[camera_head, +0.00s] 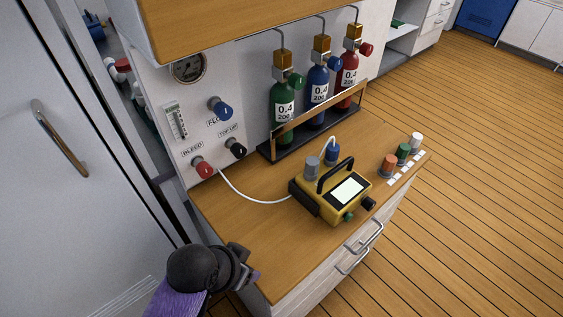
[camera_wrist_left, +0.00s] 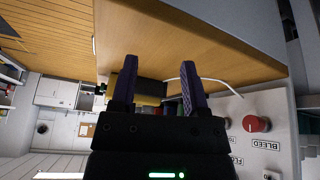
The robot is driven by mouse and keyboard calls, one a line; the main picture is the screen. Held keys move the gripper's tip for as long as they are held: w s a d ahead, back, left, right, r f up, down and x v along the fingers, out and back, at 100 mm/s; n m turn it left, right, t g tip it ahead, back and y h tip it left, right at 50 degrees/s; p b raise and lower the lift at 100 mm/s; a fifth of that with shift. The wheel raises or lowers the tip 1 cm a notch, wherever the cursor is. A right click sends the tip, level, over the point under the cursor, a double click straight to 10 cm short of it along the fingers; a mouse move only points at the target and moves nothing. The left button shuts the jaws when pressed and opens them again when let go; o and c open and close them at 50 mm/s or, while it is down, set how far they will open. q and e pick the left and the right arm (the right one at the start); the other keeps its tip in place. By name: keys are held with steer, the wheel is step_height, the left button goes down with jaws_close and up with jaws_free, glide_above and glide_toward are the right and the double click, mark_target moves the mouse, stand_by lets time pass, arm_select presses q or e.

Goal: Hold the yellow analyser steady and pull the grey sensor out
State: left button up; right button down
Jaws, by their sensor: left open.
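The yellow analyser (camera_head: 335,197) stands upright on the wooden bench top, with a black handle and a lit screen. The grey sensor (camera_head: 312,167) is seated upright in its top at the left rear, beside a blue one (camera_head: 332,153). My left gripper (camera_head: 252,277) is at the bench's front left corner, apart from the analyser. In the left wrist view its two purple fingers (camera_wrist_left: 158,88) are open and empty, with part of the analyser (camera_wrist_left: 152,90) showing between and beyond them. My right gripper is in neither view.
A white hose (camera_head: 255,199) runs from the panel near the red BLEED knob (camera_head: 202,168) to the analyser. Green, blue and red bottles stand behind a rail (camera_head: 320,118). Orange, green and white capped pieces (camera_head: 403,153) stand at the right edge. The front left bench top is clear.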

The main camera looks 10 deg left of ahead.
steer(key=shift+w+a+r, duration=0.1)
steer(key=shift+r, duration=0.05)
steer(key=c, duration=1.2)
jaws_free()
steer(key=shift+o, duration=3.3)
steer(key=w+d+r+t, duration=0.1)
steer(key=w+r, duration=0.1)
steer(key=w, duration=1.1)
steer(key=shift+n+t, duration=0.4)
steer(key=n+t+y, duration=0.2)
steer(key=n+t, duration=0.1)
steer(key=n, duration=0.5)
glide_toward(373, 205)
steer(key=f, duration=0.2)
arm_select(q)
steer(key=w+d+r+m+t+h, duration=0.1)
steer(key=w+r, duration=0.3)
steer(key=w, duration=0.4)
steer(key=w+d+r+m+t+h, duration=0.2)
steer(key=w+r, duration=0.3)
steer(key=w, duration=0.4)
steer(key=shift+w+d+r+m+t+h, duration=0.3)
steer(key=shift+d+t+h, duration=0.1)
steer(key=shift+h, duration=0.2)
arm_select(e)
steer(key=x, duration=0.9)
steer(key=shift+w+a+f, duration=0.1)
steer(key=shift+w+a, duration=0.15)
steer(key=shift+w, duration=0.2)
